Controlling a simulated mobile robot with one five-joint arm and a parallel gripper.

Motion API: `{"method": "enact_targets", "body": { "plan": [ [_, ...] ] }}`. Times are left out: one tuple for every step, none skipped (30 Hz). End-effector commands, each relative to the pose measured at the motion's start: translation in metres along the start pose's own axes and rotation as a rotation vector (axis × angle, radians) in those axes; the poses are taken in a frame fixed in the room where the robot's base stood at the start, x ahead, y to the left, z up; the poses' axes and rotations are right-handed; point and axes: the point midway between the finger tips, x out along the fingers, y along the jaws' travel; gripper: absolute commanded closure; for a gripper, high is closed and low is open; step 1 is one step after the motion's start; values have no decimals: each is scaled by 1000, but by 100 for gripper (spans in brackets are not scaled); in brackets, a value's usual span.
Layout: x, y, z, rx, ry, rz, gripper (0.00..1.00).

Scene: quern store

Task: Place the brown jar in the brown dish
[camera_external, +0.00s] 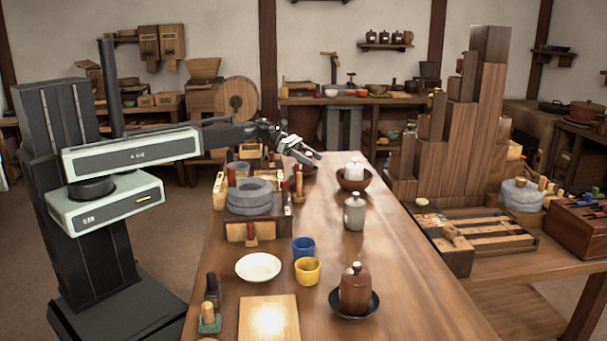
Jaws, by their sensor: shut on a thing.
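A brown lidded jar (355,291) stands upright in a dark, nearly black dish (372,304) near the front of the long table. A brown dish (343,184) farther back holds a white lidded jar (354,169). Another brown dish (310,171) is partly hidden behind my gripper. My gripper (312,157) is over the far left part of the table, well away from the brown jar and left of the white jar. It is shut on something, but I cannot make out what.
A grey jar (354,212) stands mid-table. Blue (303,247) and yellow (307,271) cups, a white plate (258,267) and a light board (269,319) lie nearer. Grey round stones (250,196) sit on a box at left. The table's right side is clear.

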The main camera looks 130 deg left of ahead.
Motion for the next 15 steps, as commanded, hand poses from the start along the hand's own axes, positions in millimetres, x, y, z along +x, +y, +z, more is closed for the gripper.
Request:
{"method": "enact_targets", "body": {
  "plan": [
    [0,0,-1,0,0,0,35],
    [0,0,0,0,0,0,27],
    [0,0,0,0,0,0,21],
    [0,0,0,0,0,0,21],
    [0,0,0,0,0,0,21],
    [0,0,0,0,0,0,21],
    [0,0,0,0,0,0,21],
    [0,0,0,0,0,0,21],
    [0,0,0,0,0,0,21],
    [0,0,0,0,0,0,21],
    [0,0,0,0,0,0,21],
    [0,0,1,0,0,0,21],
    [-1,0,3,0,0,0,21],
    [-3,0,6,0,0,0,21],
    [-9,0,4,-1,0,1,21]
  ]
}}
